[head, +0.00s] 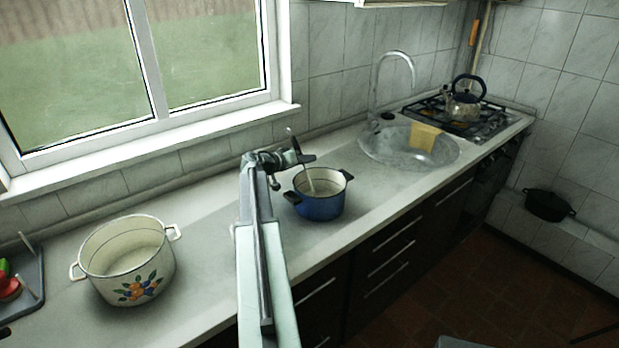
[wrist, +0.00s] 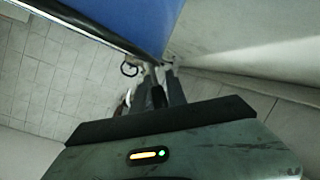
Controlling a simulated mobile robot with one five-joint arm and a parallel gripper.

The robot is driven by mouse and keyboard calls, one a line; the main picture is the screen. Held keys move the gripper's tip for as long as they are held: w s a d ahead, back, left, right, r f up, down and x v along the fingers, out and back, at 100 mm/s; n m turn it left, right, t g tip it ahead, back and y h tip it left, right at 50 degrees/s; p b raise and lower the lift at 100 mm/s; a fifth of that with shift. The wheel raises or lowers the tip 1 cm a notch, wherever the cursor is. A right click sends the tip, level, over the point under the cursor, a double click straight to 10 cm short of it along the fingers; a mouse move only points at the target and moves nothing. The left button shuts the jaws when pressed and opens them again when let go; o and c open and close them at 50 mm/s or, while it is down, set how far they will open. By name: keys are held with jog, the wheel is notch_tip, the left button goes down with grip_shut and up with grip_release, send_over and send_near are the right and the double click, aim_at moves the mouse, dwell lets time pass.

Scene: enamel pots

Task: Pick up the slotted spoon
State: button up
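The slotted spoon (head: 308,178) leans in the blue pot (head: 318,207), its pale handle rising up and left past the pot's rim to a tip above my gripper. Its lower end is hidden inside the pot. My gripper (head: 302,159) is at the handle, just above the pot's left rim. The dark fingers also show in the wrist view (wrist: 163,88), close together. I cannot tell whether they are closed on the handle or only around or beside it. The blue surface filling the top of the wrist view looks like the pot's side (wrist: 120,18).
A cream enamel pot (head: 125,262) with painted flowers stands on the counter at left, beside a grey tray (head: 25,290). The sink (head: 385,150) with a yellow cloth (head: 425,138) and a kettle (head: 465,103) on the stove are at right. Counter between the pots is clear.

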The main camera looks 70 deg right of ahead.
grip_shut()
